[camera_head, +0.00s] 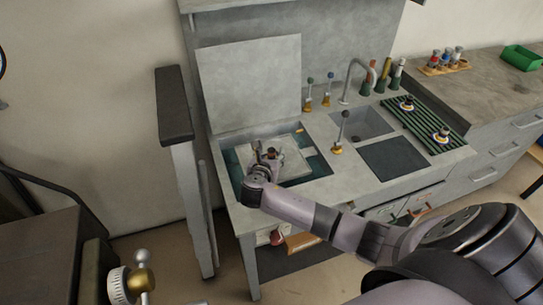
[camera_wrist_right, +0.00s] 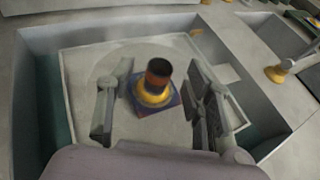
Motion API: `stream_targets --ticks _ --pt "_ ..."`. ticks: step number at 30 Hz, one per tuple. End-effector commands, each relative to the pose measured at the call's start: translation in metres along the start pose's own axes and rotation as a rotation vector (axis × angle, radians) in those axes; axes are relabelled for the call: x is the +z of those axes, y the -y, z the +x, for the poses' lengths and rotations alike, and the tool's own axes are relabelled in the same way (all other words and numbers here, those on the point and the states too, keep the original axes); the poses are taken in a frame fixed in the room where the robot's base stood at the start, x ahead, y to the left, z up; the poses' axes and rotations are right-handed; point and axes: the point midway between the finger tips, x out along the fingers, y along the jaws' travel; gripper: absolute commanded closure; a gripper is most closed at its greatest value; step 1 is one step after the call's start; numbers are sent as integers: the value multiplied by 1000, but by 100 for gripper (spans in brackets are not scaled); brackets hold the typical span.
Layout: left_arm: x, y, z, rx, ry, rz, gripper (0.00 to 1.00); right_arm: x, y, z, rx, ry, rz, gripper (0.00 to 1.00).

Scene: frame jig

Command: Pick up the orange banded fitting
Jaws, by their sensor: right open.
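The orange banded fitting (camera_wrist_right: 155,85) stands upright in the right wrist view, with a dark cylinder with a reddish-orange band, a yellow collar and a square blue base. It sits on a pale board (camera_wrist_right: 85,75) inside a recessed basin in the counter. My right gripper (camera_wrist_right: 160,108) is open, with one finger on each side of the fitting and visible gaps between. In the head view my right gripper (camera_head: 264,155) is down over the basin and partly hides the fitting. My left gripper is not in view.
The basin rim (camera_head: 322,173) surrounds the board closely. A raised grey lid panel (camera_head: 250,82) stands behind it. A yellow-based post (camera_head: 337,148) and a tap (camera_head: 358,75) stand to the right. A green slatted rack (camera_head: 425,125) holds two fittings.

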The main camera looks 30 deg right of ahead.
Motion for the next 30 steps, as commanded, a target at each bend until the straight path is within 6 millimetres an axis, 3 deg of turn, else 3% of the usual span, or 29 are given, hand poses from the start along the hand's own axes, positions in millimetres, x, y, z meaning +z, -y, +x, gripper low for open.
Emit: stream_targets --ticks 4,12,30 --pt "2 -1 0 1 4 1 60 0 0 14 -1 0 1 53" --pt "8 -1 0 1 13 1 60 0 0 15 0 0 1 54" --pt "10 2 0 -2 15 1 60 -1 0 15 0 0 1 94"
